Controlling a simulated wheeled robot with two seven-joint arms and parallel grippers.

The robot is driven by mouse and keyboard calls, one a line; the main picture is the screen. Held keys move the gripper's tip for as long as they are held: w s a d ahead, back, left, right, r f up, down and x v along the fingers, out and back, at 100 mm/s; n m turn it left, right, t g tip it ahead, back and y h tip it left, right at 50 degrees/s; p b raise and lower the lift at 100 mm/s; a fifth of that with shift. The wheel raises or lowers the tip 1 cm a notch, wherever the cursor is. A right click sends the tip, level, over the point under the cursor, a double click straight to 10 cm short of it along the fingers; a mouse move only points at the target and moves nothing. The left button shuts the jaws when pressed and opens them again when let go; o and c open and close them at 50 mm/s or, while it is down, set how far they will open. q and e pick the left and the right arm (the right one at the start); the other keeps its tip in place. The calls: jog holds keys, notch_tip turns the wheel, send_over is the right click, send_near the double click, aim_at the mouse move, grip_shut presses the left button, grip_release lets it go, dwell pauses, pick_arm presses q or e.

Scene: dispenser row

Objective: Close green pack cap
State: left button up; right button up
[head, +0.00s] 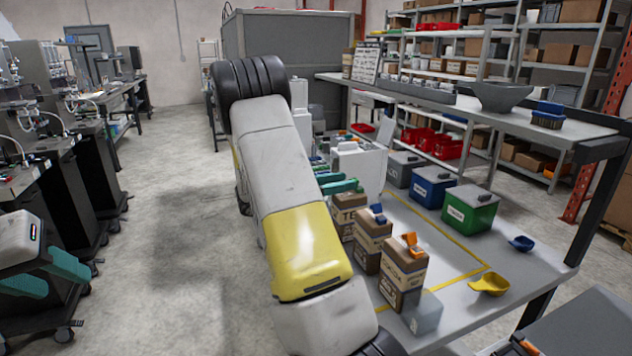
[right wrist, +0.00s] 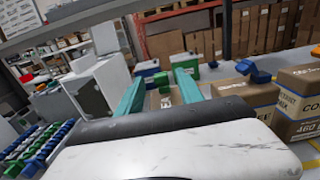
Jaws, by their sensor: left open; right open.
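The tea pack (head: 350,203) is a brown carton, the farthest of three in a row on the table. Its green cap (right wrist: 162,80) shows in the right wrist view, raised above the top of the pack (right wrist: 166,99); its exact tilt is hard to tell. My right gripper (head: 345,183) is open at the tea pack. In the right wrist view its teal fingers (right wrist: 160,76) stand apart on either side of the cap, with no clear contact. In the head view the fingers hide the cap. My left gripper (head: 66,287) is open and empty at the lower left, away from the table.
A pack with a blue cap (head: 376,213) and a cocoa pack with an orange cap (head: 411,244) stand nearer. Grey (head: 404,170), blue (head: 435,188) and green (head: 469,211) bins stand behind. A blue scoop (head: 521,243), yellow scoop (head: 490,284) and clear block (head: 424,315) lie right.

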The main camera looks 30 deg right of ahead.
jog(key=shift+s+d, duration=0.1)
jog(key=shift+d, duration=0.6)
grip_shut()
